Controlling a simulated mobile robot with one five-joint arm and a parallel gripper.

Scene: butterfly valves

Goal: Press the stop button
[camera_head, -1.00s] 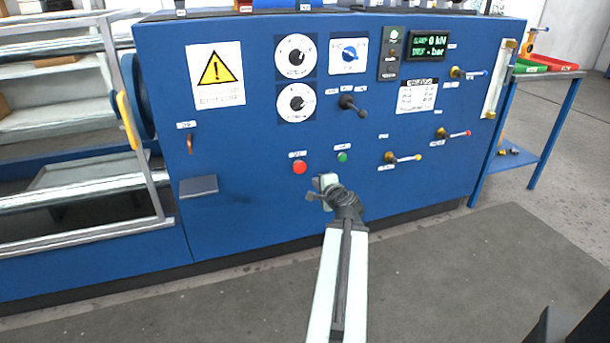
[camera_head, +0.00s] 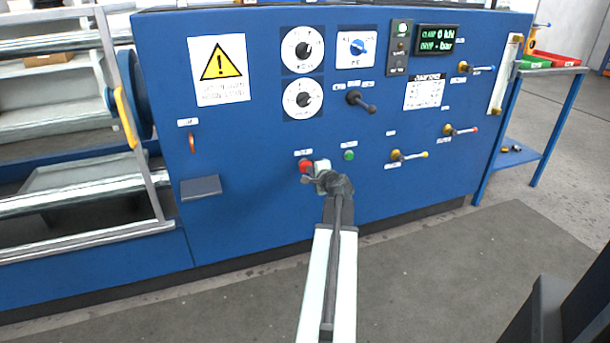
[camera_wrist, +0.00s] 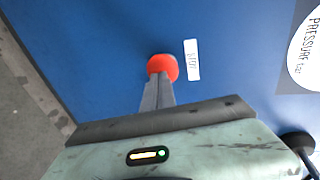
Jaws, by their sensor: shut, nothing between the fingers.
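The red stop button (camera_head: 305,165) is on the blue front panel, left of the green button (camera_head: 349,155). In the wrist view the red button (camera_wrist: 163,67) is straight ahead of the fingers, beside a small white label (camera_wrist: 192,60). My gripper (camera_head: 309,174) is shut and empty. Its fingertips (camera_wrist: 160,78) overlap the lower edge of the button in the wrist view. I cannot tell whether they touch it or how far it is pushed in.
The blue panel (camera_head: 260,215) also carries two round gauges, a blue selector knob (camera_head: 357,47) and a black lever (camera_head: 360,101). Several small levers are to the right. A grey ledge (camera_head: 200,187) juts out at lower left. The floor in front is clear.

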